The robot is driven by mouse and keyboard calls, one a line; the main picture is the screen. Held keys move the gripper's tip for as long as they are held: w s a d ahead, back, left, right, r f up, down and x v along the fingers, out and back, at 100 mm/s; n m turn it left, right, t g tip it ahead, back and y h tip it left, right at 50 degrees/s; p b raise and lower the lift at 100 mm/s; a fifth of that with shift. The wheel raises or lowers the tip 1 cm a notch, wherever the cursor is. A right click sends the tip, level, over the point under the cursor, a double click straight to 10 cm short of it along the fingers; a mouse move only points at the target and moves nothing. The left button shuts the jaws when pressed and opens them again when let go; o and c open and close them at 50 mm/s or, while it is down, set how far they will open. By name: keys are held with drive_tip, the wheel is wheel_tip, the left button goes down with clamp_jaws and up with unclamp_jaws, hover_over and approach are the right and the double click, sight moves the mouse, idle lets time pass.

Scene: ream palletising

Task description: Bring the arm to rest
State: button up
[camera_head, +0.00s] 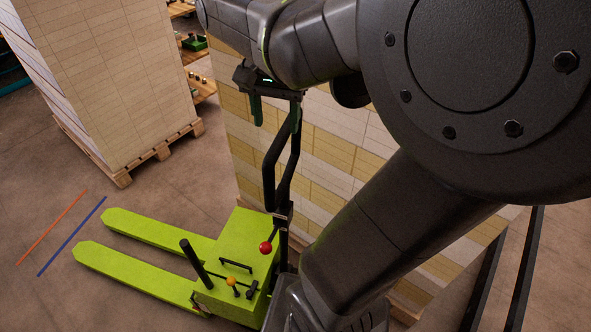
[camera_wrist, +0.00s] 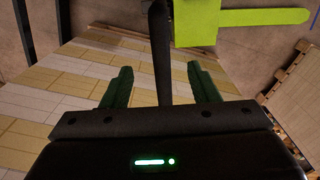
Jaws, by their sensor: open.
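My gripper (camera_head: 277,116) hangs below my bent arm in the upper middle of the head view, in front of a stack of white and yellow reams. Its two dark green fingers are apart and no ream is between them. The wrist view shows the gripper (camera_wrist: 158,72) open, with the fingers spread. A black bar (camera_wrist: 160,45) crosses between the fingers in that view; whether it touches them I cannot tell. My large dark arm links fill the right of the head view and hide part of the stack.
The white and yellow ream stack (camera_head: 326,148) stands close behind the gripper. Another loaded pallet (camera_head: 110,75) stands at the upper left. A lime-green pallet truck (camera_head: 238,255) with levers and two forks is below. Orange and blue floor lines lie left, on clear floor.

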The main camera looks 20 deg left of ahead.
sight(282, 147)
wheel_tip(282, 147, down, 8)
drive_tip(key=shift+d+f, duration=0.1)
drive_tip(key=shift+d, duration=0.5)
